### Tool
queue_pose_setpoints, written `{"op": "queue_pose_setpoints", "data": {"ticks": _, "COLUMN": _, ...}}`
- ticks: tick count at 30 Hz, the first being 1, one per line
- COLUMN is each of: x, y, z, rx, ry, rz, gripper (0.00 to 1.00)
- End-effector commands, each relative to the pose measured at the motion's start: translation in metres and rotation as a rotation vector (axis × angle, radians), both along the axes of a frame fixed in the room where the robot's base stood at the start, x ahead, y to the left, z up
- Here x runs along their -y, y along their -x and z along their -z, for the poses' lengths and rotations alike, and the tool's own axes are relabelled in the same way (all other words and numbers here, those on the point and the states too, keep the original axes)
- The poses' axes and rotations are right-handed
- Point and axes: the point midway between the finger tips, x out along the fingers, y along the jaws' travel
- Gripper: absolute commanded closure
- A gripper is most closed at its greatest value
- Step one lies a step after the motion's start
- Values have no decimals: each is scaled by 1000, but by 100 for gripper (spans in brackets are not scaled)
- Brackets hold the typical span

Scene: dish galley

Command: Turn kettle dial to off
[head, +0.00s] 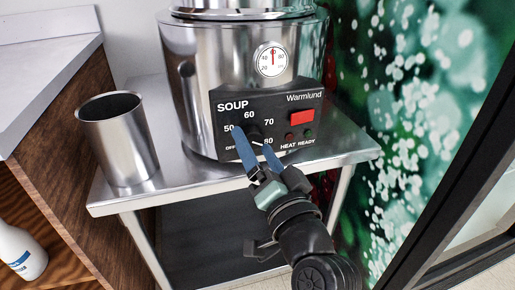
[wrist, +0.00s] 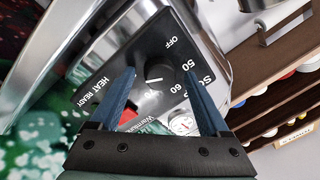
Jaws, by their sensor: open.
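The soup kettle (head: 187,120) is a steel pot with a black control panel (head: 301,103) marked SOUP, OFF, 50, 60, 70 and 80. The dark round dial (head: 256,132) sits low on the panel, partly behind my fingers. In the wrist view the dial (wrist: 159,74) shows a white line on its left part, seemingly on the side away from 50; in the head view its white mark lies near 80. My gripper (head: 253,139) is open in front of the panel. In the wrist view its blue fingertips (wrist: 159,71) appear on either side of the dial. Contact cannot be told.
The kettle stands on a steel table (head: 180,178) with a steel cup (head: 118,140) at its left. A red switch (head: 302,117), two small lamps and a thermometer (head: 271,60) are on the kettle's front. A wooden shelf unit (head: 60,150) stands at left.

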Motion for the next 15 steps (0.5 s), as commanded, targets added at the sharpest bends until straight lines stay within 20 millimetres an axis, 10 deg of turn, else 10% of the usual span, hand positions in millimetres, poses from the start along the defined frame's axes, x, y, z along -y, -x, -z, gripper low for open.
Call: {"op": "queue_pose_setpoints", "data": {"ticks": 15, "x": 25, "y": 71, "z": 8, "rx": -4, "ry": -1, "rz": 3, "gripper": 20}}
